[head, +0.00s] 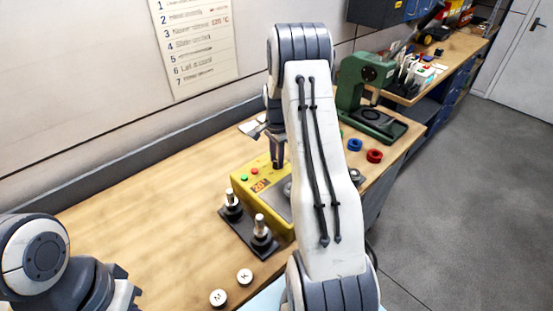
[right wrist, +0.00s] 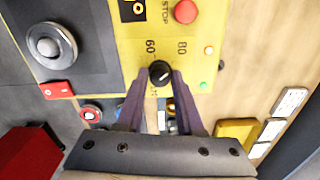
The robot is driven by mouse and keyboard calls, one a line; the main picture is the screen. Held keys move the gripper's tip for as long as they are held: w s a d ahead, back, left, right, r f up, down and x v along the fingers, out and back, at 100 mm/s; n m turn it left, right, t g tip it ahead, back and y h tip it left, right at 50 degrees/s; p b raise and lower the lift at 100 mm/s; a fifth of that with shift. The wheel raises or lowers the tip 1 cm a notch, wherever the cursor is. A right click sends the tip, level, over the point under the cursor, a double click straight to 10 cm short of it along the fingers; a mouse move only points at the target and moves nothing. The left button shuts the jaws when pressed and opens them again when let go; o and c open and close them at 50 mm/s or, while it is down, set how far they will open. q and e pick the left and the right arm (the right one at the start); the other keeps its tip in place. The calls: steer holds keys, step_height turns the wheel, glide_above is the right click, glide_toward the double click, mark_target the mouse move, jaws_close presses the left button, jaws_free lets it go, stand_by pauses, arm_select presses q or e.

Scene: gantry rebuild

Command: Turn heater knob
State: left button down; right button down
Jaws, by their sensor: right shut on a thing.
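The black heater knob (right wrist: 160,73) shows in the right wrist view, between the marks 60 and 80. My right gripper (right wrist: 160,82) is shut on the knob, with one finger on each side. In the head view the right gripper (head: 277,162) points down at the box, and my arm hides part of the box and the knob. Only part of my left arm shows at lower left; its fingers are out of view.
A black plate with two upright posts (head: 259,226) stands in front of the box. Two round caps (head: 244,276) lie nearer. A green press (head: 352,82), a blue ring (head: 355,144) and a red ring (head: 374,156) are at right. The bench's left part is clear.

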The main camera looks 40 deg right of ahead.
mark_target(276, 161)
steer(key=shift+r+m, duration=0.1)
steer(key=shift+m, duration=0.2)
steer(key=c, duration=0.5)
jaws_free()
steer(key=shift+c, duration=0.2)
step_height(276, 161, up, 10)
steer(key=b, duration=0.2)
steer(key=shift+r+b, duration=0.2)
steer(key=shift+b, duration=0.1)
